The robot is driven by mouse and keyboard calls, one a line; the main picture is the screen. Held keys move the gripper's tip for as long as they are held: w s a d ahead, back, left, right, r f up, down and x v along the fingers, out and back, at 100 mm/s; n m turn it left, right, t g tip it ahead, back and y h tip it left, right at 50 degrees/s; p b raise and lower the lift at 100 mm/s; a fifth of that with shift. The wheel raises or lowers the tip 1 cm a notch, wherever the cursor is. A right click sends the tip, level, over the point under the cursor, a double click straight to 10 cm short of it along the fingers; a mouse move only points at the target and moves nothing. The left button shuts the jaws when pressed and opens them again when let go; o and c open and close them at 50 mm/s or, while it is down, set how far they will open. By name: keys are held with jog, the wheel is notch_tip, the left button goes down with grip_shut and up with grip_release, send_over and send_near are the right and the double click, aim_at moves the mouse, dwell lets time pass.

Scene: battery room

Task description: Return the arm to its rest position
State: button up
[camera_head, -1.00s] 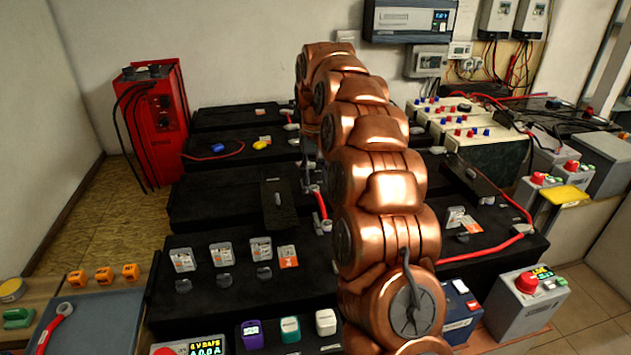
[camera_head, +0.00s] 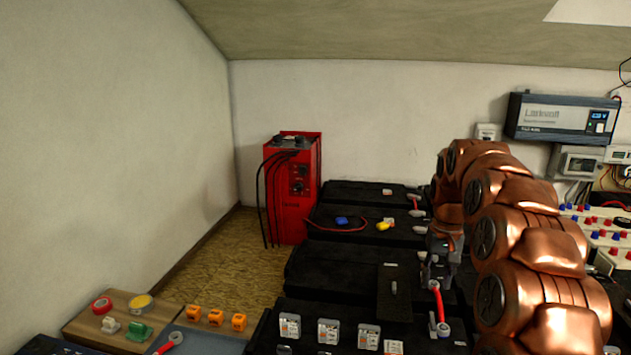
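My copper-coloured arm (camera_head: 535,235) rises at the right of the head view. It arches forward over the black battery rows and bends down at its far end. My gripper (camera_head: 437,275) points down over the batteries, dark and small in the picture.
Black batteries (camera_head: 330,268) fill the middle. A red charger unit (camera_head: 292,190) stands behind them at the left. A wooden bench (camera_head: 85,322) with tape rolls and orange blocks is at front left. A wall inverter (camera_head: 560,118) hangs at right. Open floor lies left of the charger.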

jog(key=s+a+r+n+g, duration=0.1)
jog(key=s+a, duration=0.3)
jog(key=s, duration=0.5)
jog(key=s+a+n, duration=0.1)
jog(key=s+a, duration=0.3)
jog(key=s, duration=0.5)
jog(key=s+a+f+g, duration=0.1)
jog(key=s+f, duration=0.2)
jog(key=s, duration=0.9)
jog(key=s+a+f+g, duration=0.1)
jog(key=s+f, duration=0.3)
jog(key=s, duration=0.9)
notch_tip(320, 180, up, 15)
jog(key=w+t+p, duration=0.1)
jog(key=p, duration=1.2)
jog(key=shift+p, duration=0.4)
